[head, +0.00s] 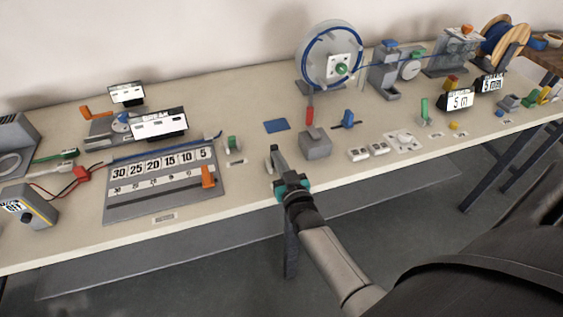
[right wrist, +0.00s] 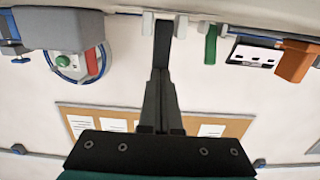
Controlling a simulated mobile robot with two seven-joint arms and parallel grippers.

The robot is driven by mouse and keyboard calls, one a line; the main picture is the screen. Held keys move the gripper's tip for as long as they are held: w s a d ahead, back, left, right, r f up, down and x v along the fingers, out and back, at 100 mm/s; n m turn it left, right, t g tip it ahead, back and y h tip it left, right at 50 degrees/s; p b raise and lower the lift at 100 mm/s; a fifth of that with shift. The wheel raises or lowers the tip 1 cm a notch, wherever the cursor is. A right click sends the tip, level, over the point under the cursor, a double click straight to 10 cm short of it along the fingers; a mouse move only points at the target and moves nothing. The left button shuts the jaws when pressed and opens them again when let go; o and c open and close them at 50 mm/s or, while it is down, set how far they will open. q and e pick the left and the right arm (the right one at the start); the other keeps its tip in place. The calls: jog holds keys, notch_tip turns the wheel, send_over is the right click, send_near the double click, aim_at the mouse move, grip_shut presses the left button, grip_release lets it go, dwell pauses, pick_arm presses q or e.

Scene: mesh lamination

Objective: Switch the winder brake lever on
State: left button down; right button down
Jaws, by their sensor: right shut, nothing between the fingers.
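A red lever (head: 310,116) stands upright on a grey box (head: 316,145) near the front edge of the bench, in front of the blue-rimmed winder wheel (head: 331,55). I take it for the winder brake lever; no readable label shows on it. My right gripper (head: 274,152) is shut and empty, to the left of the grey box and apart from the lever. In the right wrist view, the shut fingers (right wrist: 161,55) are in the middle. The grey box (right wrist: 60,28) and red lever (right wrist: 91,62) are at upper left there. My left gripper is not in view.
A blue-handled part (head: 347,119) stands right of the red lever, with white switches (head: 368,152) in front. A blue pad (head: 276,126) lies behind my gripper.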

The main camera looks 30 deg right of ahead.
aim_at(275, 147)
jog(key=shift+w+r+g+p, duration=0.4)
jog(key=shift+g+p, duration=0.1)
jog(key=shift+p, duration=0.35)
jog(key=shift+w+d+y+p, duration=0.15)
jog(key=shift+w+y+p, duration=0.15)
jog(key=shift+p, duration=0.2)
jog(key=shift+w+d, duration=0.1)
jog(key=shift+w, duration=0.3)
jog(key=shift+w+d+r, duration=0.1)
jog(key=shift+w+d, duration=0.05)
jog(key=shift+w, duration=0.4)
jog(key=shift+r, duration=0.1)
